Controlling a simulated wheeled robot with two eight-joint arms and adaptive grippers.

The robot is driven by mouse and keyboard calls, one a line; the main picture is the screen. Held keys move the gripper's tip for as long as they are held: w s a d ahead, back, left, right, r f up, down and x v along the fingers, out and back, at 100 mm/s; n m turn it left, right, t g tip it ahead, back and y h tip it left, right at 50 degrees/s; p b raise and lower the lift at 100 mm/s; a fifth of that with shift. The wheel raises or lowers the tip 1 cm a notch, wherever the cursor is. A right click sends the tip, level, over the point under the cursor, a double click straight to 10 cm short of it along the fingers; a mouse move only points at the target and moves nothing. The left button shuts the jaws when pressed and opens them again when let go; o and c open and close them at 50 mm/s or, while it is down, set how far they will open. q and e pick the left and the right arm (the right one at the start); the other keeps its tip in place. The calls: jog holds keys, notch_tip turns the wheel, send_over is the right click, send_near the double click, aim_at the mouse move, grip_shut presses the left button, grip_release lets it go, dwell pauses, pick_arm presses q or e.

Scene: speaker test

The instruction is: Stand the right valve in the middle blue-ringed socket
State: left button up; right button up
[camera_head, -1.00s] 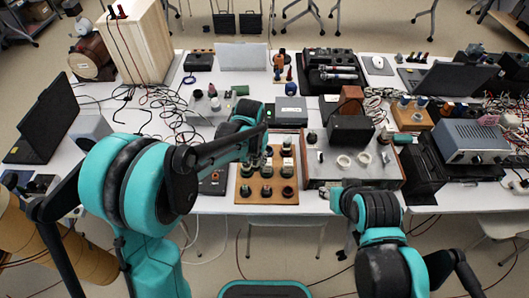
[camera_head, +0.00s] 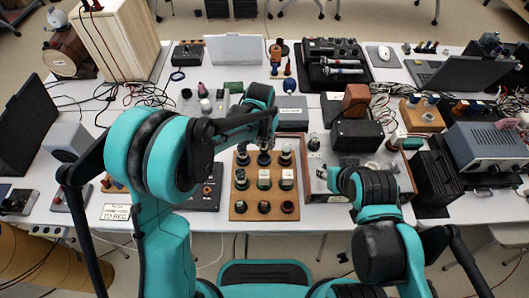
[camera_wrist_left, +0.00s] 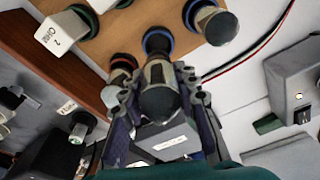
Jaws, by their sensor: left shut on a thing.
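In the left wrist view my left gripper (camera_wrist_left: 160,100) is shut on a dark-topped valve with a beige band (camera_wrist_left: 156,74). The valve is in line with a blue-ringed socket (camera_wrist_left: 145,36) on the wooden board; I cannot tell whether it is fully seated. Another banded valve (camera_wrist_left: 214,25) stands at a second blue-ringed socket (camera_wrist_left: 187,14), to the right. A red ring (camera_wrist_left: 124,60) shows to the left, partly hidden by the finger. In the head view my left gripper (camera_head: 266,134) is over the back row of the board (camera_head: 252,194).
White-tagged blocks (camera_head: 264,179) fill the board's middle row, with dark round pieces in the front row. Cables and a laptop (camera_head: 455,72) crowd the table.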

aim_at(265, 151)
pick_arm(q)
notch_tip(265, 151, down, 2)
jog(key=shift+w+f, duration=0.1)
notch_tip(265, 151, down, 3)
jog(key=shift+f+b, duration=0.1)
jog(key=shift+b, duration=0.8)
jog(key=shift+f, duration=0.1)
jog(key=shift+f+b, duration=0.3)
jog(key=shift+f, duration=0.05)
jog(key=o, duration=1.1)
jog(key=shift+o, duration=0.3)
jog(key=shift+r, duration=0.1)
